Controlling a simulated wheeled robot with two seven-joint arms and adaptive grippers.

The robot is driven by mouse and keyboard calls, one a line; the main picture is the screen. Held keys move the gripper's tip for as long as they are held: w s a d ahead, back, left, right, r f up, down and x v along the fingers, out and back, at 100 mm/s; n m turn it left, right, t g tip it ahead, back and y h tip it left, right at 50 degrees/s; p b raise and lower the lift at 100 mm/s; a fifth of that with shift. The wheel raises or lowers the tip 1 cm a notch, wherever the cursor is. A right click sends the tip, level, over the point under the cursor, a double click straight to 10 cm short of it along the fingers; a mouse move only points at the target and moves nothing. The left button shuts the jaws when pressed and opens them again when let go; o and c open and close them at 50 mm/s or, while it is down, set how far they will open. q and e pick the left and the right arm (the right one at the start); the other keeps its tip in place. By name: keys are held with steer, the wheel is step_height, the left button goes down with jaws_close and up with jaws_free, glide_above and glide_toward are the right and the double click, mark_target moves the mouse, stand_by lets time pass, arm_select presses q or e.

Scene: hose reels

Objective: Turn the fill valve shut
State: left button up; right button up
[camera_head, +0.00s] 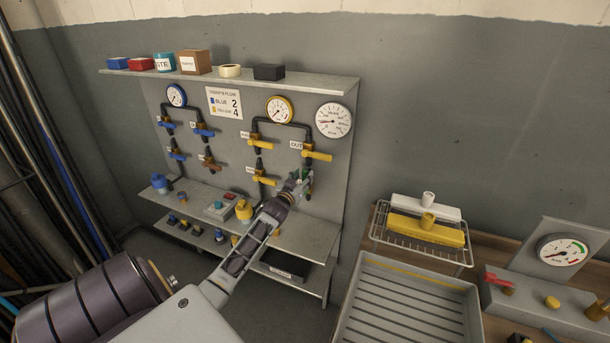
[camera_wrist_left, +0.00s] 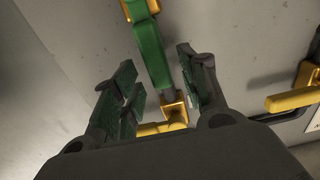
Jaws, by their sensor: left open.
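The valve panel (camera_head: 230,143) carries several valves with blue levers on the left and yellow levers on the right. My left gripper (camera_head: 299,184) is at the panel's lower right, below a yellow lever (camera_head: 317,155). In the left wrist view my left gripper (camera_wrist_left: 165,85) is open. The labels beside the valves are too small to read surely, so I cannot tell which is the fill valve. My right gripper is out of view.
A shelf (camera_head: 295,236) with small fittings juts out below the valves. A wire rack (camera_head: 424,251), a grey tray (camera_head: 408,298) and a gauge stand (camera_head: 561,249) are at the right.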

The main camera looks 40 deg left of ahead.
arm_select(q)
steer(key=shift+x, duration=1.3)
steer(key=shift+c, duration=0.4)
jaws_close()
